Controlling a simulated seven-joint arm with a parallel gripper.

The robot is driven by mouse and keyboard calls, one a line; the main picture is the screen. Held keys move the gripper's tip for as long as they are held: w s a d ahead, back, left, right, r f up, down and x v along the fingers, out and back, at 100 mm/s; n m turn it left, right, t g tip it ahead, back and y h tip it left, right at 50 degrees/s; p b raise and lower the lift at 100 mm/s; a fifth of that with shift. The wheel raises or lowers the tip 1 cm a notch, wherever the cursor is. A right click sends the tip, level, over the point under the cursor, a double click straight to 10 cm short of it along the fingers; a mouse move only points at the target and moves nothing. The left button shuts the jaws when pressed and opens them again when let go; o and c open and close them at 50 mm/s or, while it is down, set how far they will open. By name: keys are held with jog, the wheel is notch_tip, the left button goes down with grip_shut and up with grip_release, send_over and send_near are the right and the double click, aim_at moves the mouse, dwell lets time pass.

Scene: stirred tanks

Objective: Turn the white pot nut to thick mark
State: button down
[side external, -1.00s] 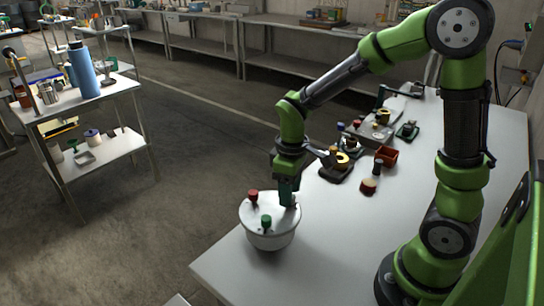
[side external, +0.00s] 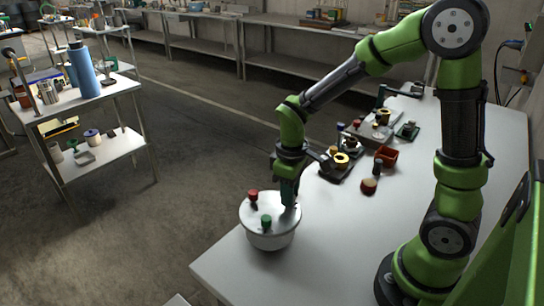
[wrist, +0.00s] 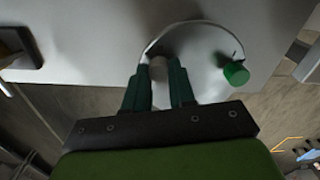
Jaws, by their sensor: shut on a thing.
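A round white pot (side external: 268,236) with a flat lid stands at the near left corner of the table. On its lid are a red knob (side external: 253,196) and a green knob (side external: 266,221). The green knob also shows in the wrist view (wrist: 236,72). My gripper (side external: 289,203) points down at the right part of the lid. The fingers hide much of the nut, and I cannot make out the thick mark.
A red-brown box (side external: 386,157) and several small fittings stand farther back on the white table (side external: 330,245). A cart (side external: 105,92) with a blue bottle (side external: 84,70) stands apart at left. The table's front middle is clear.

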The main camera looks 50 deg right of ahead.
jog(key=shift+m, duration=0.3)
jog(key=m, duration=1)
jog(key=shift+d+m, duration=0.1)
jog(key=shift+m, duration=0.3)
jog(key=c, duration=0.9)
grip_release()
jog(key=shift+c, duration=0.2)
jog(key=shift+r, duration=0.1)
notch_tip(320, 180, up, 17)
